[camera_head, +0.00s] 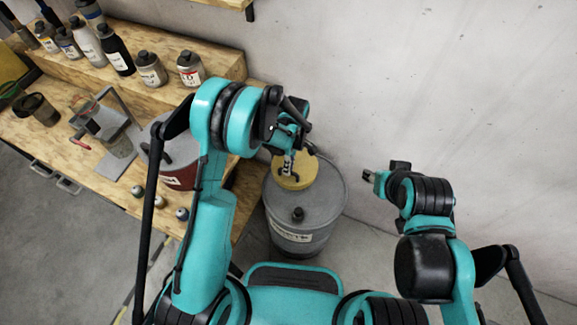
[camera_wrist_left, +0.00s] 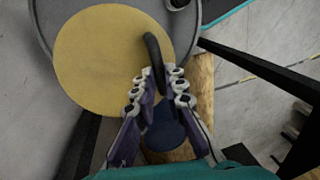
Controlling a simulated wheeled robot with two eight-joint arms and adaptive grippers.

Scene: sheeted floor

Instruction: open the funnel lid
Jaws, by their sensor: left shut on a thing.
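The funnel lid (camera_head: 297,176) is a round yellow disc on top of a grey drum (camera_head: 325,205) in the head view. In the left wrist view the lid (camera_wrist_left: 98,62) fills the upper left and looks flat over the drum top. A dark curved handle (camera_wrist_left: 152,52) rises from the lid's edge. My left gripper (camera_head: 288,164) is over the lid's left side, with its fingers closed on the handle; the fingers also show in the left wrist view (camera_wrist_left: 159,90). My right gripper (camera_head: 374,180) is right of the drum, by the wall, apart from the lid; its fingers are too small to read.
A wooden bench (camera_head: 105,187) on the left holds a red and grey can (camera_head: 180,172), a grey metal stand (camera_head: 117,143) and small jars. Several bottles line its raised shelf (camera_head: 172,92). A concrete wall (camera_head: 420,80) stands close behind the drum.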

